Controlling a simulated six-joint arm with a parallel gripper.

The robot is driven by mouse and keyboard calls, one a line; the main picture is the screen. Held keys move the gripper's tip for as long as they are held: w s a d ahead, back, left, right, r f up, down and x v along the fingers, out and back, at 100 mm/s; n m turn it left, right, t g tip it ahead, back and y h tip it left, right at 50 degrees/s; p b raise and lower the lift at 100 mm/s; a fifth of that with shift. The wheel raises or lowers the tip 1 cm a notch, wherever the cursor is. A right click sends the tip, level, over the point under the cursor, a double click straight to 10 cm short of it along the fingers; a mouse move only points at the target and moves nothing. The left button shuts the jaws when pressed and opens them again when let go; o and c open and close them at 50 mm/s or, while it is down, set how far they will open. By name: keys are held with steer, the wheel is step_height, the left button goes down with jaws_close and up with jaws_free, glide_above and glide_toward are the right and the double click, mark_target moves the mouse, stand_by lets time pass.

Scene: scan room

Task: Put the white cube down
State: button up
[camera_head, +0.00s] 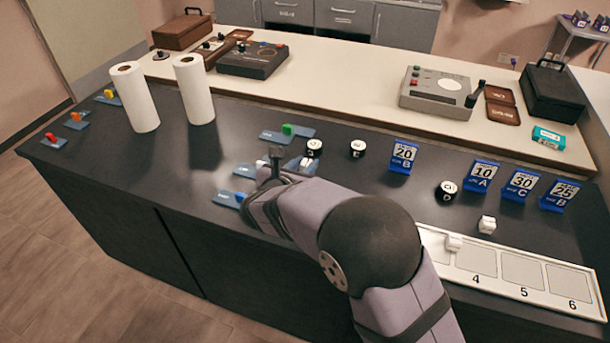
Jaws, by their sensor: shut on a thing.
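My gripper (264,184) is over the middle of the dark counter, low among several blue cards. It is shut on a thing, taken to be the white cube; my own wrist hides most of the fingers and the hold. A small white block (305,162) shows just right of the gripper, on or above a blue card; I cannot tell whether the fingers touch it. Two other white cubes are apart from the gripper at the right: one on the counter (487,225), one at the edge of the numbered white tray (453,242).
A green block (288,129) and a blue block (240,197) sit on cards near the gripper. Black round pieces (357,148) and number signs (403,156) stand to the right. Two white rolls (134,97) (194,89) stand at the left. The numbered tray (500,291) lies at front right.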

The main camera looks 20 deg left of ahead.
steer(key=shift+f, duration=1.85)
steer(key=shift+f, duration=0.15)
steer(key=o, duration=1)
steer(key=shift+r, duration=0.3)
steer(key=b+v, duration=0.1)
steer(key=v, duration=1.1)
